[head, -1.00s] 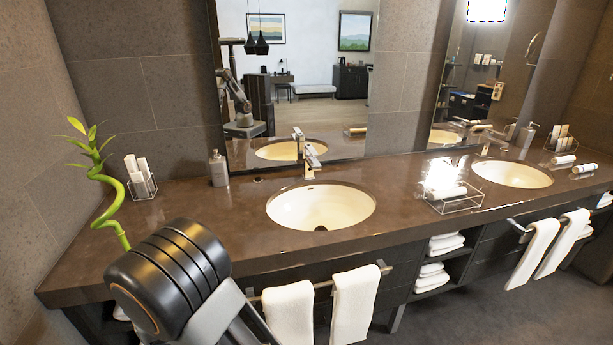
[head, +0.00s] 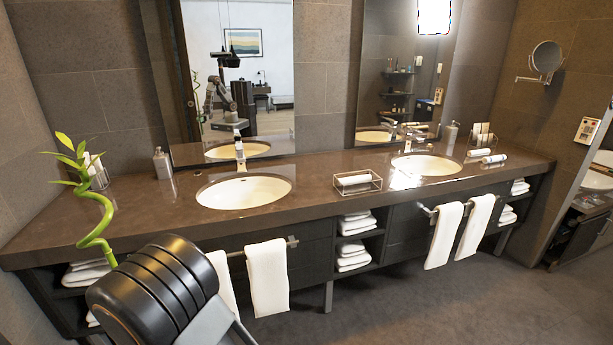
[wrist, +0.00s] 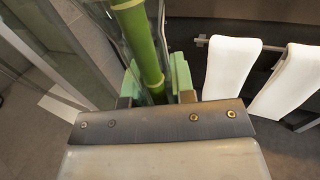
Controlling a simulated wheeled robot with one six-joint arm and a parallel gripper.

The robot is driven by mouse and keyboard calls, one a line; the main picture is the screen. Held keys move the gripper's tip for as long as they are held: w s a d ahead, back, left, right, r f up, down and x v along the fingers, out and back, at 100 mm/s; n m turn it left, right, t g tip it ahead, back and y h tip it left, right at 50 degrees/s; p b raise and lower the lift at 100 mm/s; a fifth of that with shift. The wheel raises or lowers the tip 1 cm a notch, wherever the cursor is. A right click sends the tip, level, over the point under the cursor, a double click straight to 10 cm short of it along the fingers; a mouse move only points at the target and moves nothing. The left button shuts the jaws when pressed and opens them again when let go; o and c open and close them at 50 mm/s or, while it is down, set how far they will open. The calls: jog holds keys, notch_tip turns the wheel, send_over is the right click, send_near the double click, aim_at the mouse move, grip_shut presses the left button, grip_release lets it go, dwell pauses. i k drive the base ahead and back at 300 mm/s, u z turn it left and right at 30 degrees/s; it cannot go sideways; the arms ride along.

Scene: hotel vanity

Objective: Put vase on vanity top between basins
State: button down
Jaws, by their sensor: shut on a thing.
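The vase is a clear glass one holding a curly green bamboo stalk (head: 96,225). In the wrist view the glass vase (wrist: 118,58) stands around the stalk between the green pads of my gripper (wrist: 154,82), which is shut on it. In the head view my black arm joint hides the gripper and glass; only the stalk and leaves show at left, in front of the vanity's left end. The brown vanity top (head: 318,170) carries a left basin (head: 245,192) and a right basin (head: 425,166).
A wire tray with a rolled towel (head: 357,181) sits between the basins, nearer the right one. A soap dispenser (head: 162,164) stands left of the left basin. Hanging towels (head: 267,278) jut from the vanity's front. Floor (head: 450,300) at right is clear.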

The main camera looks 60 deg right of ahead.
aim_at(332, 161)
jog(key=k, duration=0.25)
jog(key=u, duration=2.4)
jog(key=k, duration=2.75)
jog(key=z, duration=2.4)
